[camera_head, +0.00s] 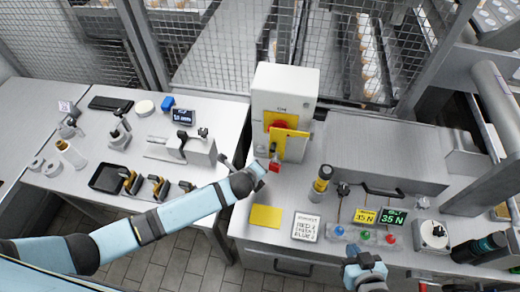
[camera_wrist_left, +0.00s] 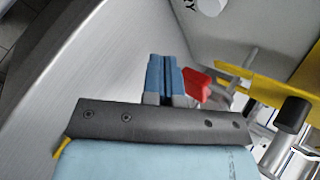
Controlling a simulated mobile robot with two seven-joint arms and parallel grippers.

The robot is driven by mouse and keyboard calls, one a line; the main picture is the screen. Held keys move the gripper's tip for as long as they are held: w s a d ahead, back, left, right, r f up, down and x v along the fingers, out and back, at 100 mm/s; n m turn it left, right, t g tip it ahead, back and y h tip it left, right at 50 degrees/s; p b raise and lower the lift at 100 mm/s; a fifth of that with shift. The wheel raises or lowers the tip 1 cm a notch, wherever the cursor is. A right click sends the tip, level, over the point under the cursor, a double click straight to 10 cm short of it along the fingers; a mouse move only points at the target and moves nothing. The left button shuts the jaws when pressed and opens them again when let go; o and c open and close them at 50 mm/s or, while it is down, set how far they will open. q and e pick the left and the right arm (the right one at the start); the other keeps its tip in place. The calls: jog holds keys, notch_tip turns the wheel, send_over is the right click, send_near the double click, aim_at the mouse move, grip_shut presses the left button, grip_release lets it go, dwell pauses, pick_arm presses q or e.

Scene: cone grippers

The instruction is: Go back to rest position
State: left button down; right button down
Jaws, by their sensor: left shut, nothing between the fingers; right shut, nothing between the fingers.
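My left arm reaches in from the left, and my left gripper (camera_head: 260,169) is beside the white switch box (camera_head: 285,90). In the left wrist view its blue fingers (camera_wrist_left: 166,77) are together with nothing between them. A small red block-like part (camera_wrist_left: 196,86) is right beside the fingers; I cannot tell if they touch. The red part (camera_head: 275,166) also shows in the head view, below the box's yellow handle (camera_head: 290,133). My right gripper (camera_head: 366,265) is at the bottom right, shut and empty, in front of the coloured buttons (camera_head: 365,236).
The left table (camera_head: 90,185) holds gauges and tools, with a black tray (camera_head: 107,178). On the right bench are a yellow pad (camera_head: 265,216), a sign (camera_head: 306,227), a yellow-black cylinder (camera_head: 321,178) and green-lit displays (camera_head: 393,217). A mesh fence (camera_head: 225,45) stands behind.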

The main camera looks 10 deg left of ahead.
dwell(0.6)
